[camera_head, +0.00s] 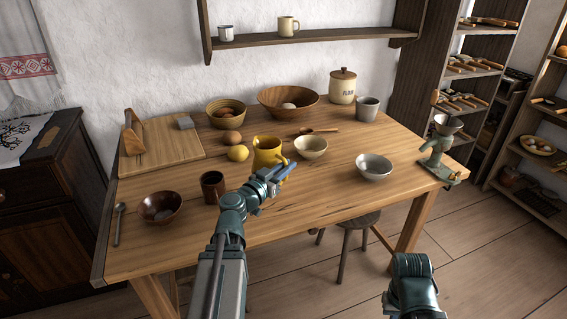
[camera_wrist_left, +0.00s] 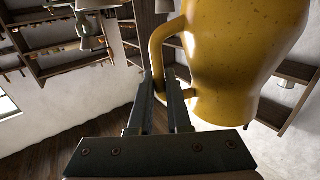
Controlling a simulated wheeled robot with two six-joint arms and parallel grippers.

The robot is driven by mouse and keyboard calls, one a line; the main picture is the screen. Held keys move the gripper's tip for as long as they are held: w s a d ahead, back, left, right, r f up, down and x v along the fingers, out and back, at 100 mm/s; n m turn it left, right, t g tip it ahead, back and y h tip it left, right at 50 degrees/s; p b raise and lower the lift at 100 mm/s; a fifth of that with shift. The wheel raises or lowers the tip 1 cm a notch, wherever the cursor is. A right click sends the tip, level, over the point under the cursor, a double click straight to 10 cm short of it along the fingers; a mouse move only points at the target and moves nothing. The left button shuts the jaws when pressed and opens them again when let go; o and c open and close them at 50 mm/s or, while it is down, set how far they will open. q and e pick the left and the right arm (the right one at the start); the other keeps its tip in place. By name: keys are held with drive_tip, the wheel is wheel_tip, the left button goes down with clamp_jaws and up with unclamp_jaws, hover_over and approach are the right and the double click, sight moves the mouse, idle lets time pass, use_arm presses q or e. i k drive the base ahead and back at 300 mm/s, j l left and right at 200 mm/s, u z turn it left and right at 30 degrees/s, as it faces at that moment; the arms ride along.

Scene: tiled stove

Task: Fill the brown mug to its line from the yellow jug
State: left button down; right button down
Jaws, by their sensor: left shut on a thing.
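The yellow jug (camera_head: 267,152) is near the middle of the table, upright as far as the head view shows. My left gripper (camera_head: 284,172) is at its right side, shut on the jug's handle. In the left wrist view the two fingers (camera_wrist_left: 167,105) close around the handle, beside the large yellow body of the jug (camera_wrist_left: 245,55). I cannot tell whether the jug's base touches the table. The brown mug (camera_head: 212,188) stands upright to the left and nearer the front edge. Its line and its inside are too small to make out. My right gripper is out of view.
A lemon (camera_head: 238,153) lies left of the jug, and a cream bowl (camera_head: 311,147) stands close on its right. A dark wooden bowl (camera_head: 160,207) is left of the mug. A grey bowl (camera_head: 374,167) stands farther right. The table's front middle is clear.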

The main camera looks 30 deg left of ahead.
sight(211, 183)
drive_tip(key=k+l+u, duration=0.45)
drive_tip(key=u, duration=0.6)
drive_tip(key=i, duration=0.35)
